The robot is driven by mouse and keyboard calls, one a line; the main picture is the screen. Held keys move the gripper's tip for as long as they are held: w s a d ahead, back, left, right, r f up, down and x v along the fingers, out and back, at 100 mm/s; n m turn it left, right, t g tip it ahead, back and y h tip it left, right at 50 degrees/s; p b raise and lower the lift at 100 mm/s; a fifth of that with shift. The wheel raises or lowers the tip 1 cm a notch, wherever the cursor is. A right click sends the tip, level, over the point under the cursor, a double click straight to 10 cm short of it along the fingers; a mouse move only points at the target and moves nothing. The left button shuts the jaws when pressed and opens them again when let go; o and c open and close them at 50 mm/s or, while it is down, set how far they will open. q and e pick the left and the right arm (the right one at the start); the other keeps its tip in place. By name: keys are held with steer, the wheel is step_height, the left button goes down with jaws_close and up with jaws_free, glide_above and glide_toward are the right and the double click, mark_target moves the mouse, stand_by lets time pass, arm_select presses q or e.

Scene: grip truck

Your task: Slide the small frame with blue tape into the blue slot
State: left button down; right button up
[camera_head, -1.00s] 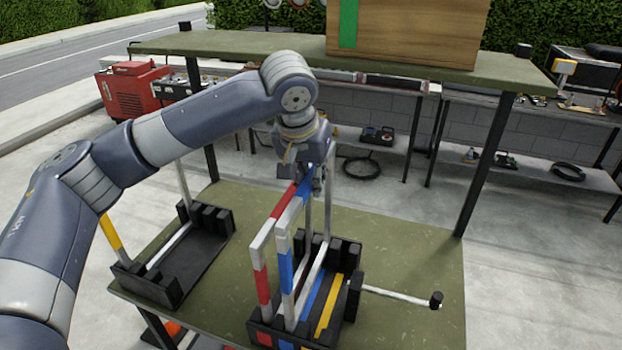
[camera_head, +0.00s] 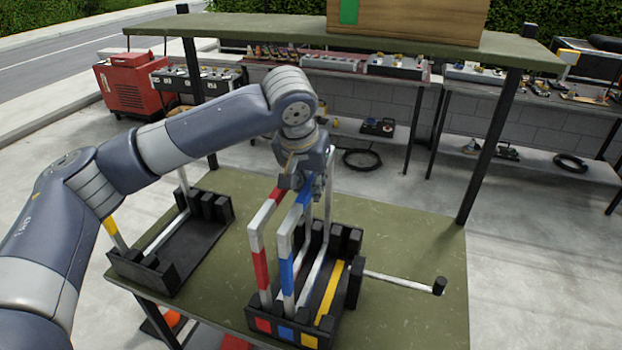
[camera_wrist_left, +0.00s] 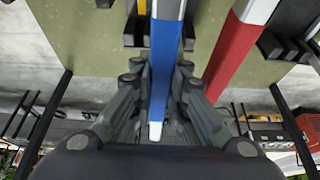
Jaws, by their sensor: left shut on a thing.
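The blue-taped frame (camera_head: 286,272) is white with blue bands and stands upright at the black rack (camera_head: 350,285). Its lower front corner is just behind the rack's blue mark (camera_head: 286,333), and its lower bar lines up with the blue slot. I cannot tell whether it rests on the slot floor. My left gripper (camera_head: 308,190) is shut on its blue top bar, which runs between the fingers in the left wrist view (camera_wrist_left: 163,70). The red-taped frame (camera_head: 259,265) stands beside it on the left, in line with the red mark (camera_head: 263,325). My right gripper is out of view.
The yellow slot (camera_head: 330,290) on the right is empty. A second black rack (camera_head: 175,255) stands to the left. A shelf (camera_head: 250,30) with a wooden box (camera_head: 420,30) lies above.

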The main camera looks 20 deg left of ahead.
arm_select(q)
steer(key=shift+f, duration=0.25)
stand_by(0.5)
steer(key=c, duration=1.5)
jaws_free()
steer(key=shift+f, duration=0.1)
